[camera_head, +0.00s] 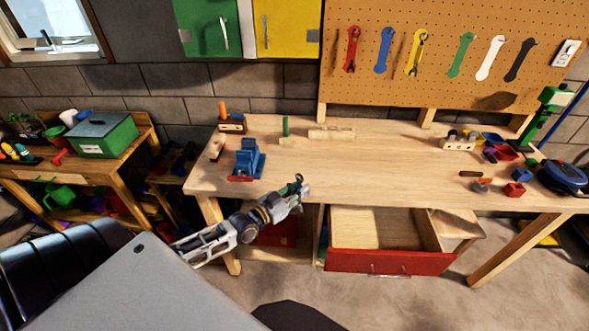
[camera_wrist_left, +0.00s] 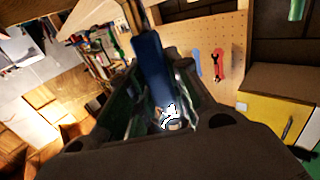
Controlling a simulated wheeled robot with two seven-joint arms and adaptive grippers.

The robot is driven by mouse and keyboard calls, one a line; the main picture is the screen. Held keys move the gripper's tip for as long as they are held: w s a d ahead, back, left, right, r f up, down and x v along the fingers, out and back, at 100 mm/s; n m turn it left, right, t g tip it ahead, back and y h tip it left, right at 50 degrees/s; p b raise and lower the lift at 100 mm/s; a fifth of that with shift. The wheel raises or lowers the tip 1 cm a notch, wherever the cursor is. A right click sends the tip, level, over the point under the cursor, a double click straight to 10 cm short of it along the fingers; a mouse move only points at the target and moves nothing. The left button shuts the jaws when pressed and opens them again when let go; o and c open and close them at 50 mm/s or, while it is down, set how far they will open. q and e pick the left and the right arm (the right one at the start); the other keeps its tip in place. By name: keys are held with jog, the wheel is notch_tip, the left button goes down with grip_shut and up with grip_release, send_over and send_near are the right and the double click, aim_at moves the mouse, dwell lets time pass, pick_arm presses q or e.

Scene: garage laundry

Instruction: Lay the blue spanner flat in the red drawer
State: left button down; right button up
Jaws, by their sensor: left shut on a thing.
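My left gripper (camera_head: 299,190) is shut on the blue spanner (camera_wrist_left: 152,68), above the front edge of the workbench, left of the drawer. In the left wrist view the spanner's blue length sticks out beyond the fingers, and its near part is partly hidden between them. In the head view the gripper mostly hides the spanner. The red drawer (camera_head: 388,262) is pulled open under the bench, and its pale wooden floor looks empty. A flat blue spanner shape (camera_head: 384,50) shows on the pegboard. My right gripper is not in view.
The wooden workbench (camera_head: 370,170) holds a blue vise (camera_head: 247,160) at left and blocks and tools at right. Its middle is mostly clear. Red and yellow spanners (camera_head: 417,52) hang on the pegboard. A side table with a green box (camera_head: 103,136) stands at left.

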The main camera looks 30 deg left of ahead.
pick_arm(q)
jog(key=s+d+f, duration=0.3)
jog(key=shift+s+d+f+m+h, duration=0.15)
jog(key=shift+s+d+m+h, duration=0.15)
jog(key=shift+s+d, duration=0.05)
jog(key=shift+d, duration=0.3)
jog(key=shift+w+d+r+n+t+y, duration=0.15)
jog(key=shift+d+n+y, duration=0.75)
jog(key=shift+d+y, duration=0.5)
jog(key=shift+s+d+r+n+t+y, duration=0.15)
jog(key=shift+d+n+y, duration=0.75)
jog(key=shift+d+y, duration=0.5)
jog(key=shift+w+f, duration=0.1)
jog(key=shift+f, duration=0.1)
notch_tip(320, 180, down, 9)
jog(key=b, duration=0.9)
